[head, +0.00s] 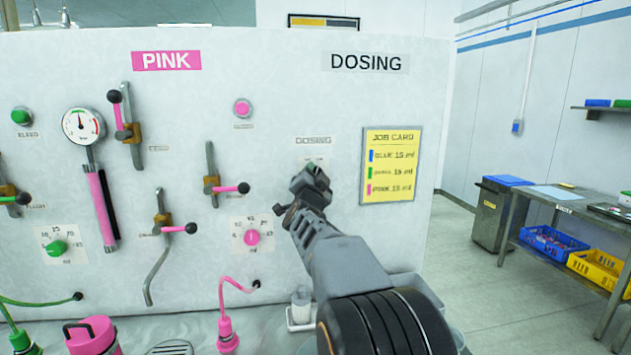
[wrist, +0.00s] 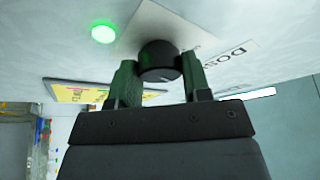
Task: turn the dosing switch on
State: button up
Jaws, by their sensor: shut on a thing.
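The dosing switch is a round black knob (wrist: 157,59) on a pale plate on the white panel, seen in the wrist view. My gripper (wrist: 160,78) has one finger on each side of the knob and is shut on it. A faint light mark shows on the knob's face; I cannot tell its setting. A round green lamp (wrist: 103,33) beside the plate looks lit. In the head view my gripper (head: 312,180) is at the panel just below the small DOSING label (head: 313,141), and it hides the knob.
The yellow job card (head: 391,165) hangs close to the right of my gripper. Pink levers (head: 232,188) and a pink dial (head: 252,238) are on the panel to the left. A small clear container (head: 301,305) stands below. A bench (head: 560,225) is at the far right.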

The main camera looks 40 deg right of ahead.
jog(key=shift+m+g+p, duration=0.3)
jog(key=shift+m+g, duration=0.4)
jog(key=shift+m, duration=0.6)
jog(key=o, duration=0.9)
jog(key=shift+o, duration=0.2)
jog(key=b+v, duration=0.2)
jog(key=v, duration=1.1)
jog(key=shift+s+a, duration=0.25)
jog(key=shift+a, duration=0.05)
jog(key=shift+f, duration=0.15)
